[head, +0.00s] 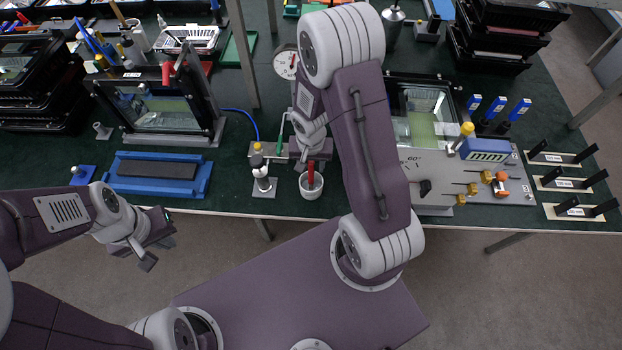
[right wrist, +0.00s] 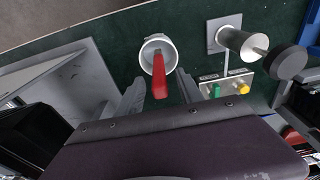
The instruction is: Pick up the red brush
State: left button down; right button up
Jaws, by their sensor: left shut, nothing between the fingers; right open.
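The red brush (head: 311,178) stands in a small white cup (head: 311,193) near the front edge of the bench. In the right wrist view the red handle (right wrist: 159,76) rises out of the cup (right wrist: 157,46) toward the camera. My right gripper (head: 311,162) is open just behind and above the cup. In the right wrist view its fingers (right wrist: 158,82) are on either side of the handle, with a gap on both sides. My left gripper (head: 156,242) is shut and empty, off the front of the bench at the left. The brush's lower end is hidden in the cup.
A metal cylinder on a plate (head: 263,180) stands close left of the cup. A small panel with green and yellow buttons (right wrist: 226,87) is near my right gripper. A grey fixture (head: 440,180) is to the right, and a blue tray (head: 205,172) to the left.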

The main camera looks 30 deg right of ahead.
jog(key=shift+w+d+f, duration=0.1)
jog(key=shift+w+f, duration=0.05)
jog(key=shift+f, duration=0.8)
pick_arm(q)
jog(key=shift+f, duration=0.45)
pick_arm(e)
jog(key=shift+r, duration=0.1)
grip_shut()
